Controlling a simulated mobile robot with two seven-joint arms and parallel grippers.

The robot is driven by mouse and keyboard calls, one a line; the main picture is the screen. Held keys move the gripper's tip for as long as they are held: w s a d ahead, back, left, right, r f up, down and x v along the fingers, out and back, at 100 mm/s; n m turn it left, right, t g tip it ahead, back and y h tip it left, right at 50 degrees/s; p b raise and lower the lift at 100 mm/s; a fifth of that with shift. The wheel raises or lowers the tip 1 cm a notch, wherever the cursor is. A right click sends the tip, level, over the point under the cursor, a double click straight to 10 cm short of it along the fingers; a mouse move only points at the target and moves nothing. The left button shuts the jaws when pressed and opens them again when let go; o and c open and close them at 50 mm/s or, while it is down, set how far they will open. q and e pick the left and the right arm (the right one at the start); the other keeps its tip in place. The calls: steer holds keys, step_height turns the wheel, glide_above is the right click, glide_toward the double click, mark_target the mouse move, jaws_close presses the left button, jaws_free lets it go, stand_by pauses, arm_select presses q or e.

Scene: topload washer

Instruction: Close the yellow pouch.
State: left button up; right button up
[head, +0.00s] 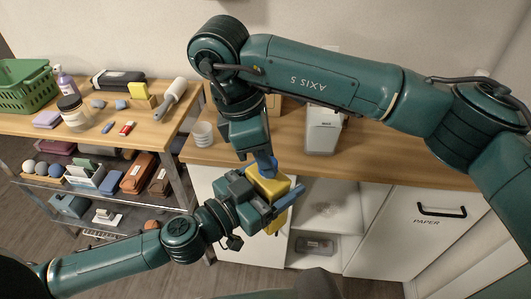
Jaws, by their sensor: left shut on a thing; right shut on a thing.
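The yellow pouch (270,184) is held in front of the wooden counter, and parts of it show above and below my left gripper. My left gripper (284,203), with blue fingers, is shut on the pouch from the left. My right gripper (266,166) reaches down from above and is shut at the pouch's upper part. The fingers hide much of the pouch, so I cannot tell which part the right one grips or how far the pouch is open.
The counter (385,170) has a white container (323,128) and stacked white cups (203,134). A cabinet labelled PAPER (410,225) stands at right. The left table carries a green basket (27,86), a jar (74,112) and several small items; shelves below are full.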

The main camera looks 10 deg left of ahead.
steer(key=o, duration=0.9)
steer(key=shift+o, duration=0.2)
steer(key=shift+r, duration=2.3)
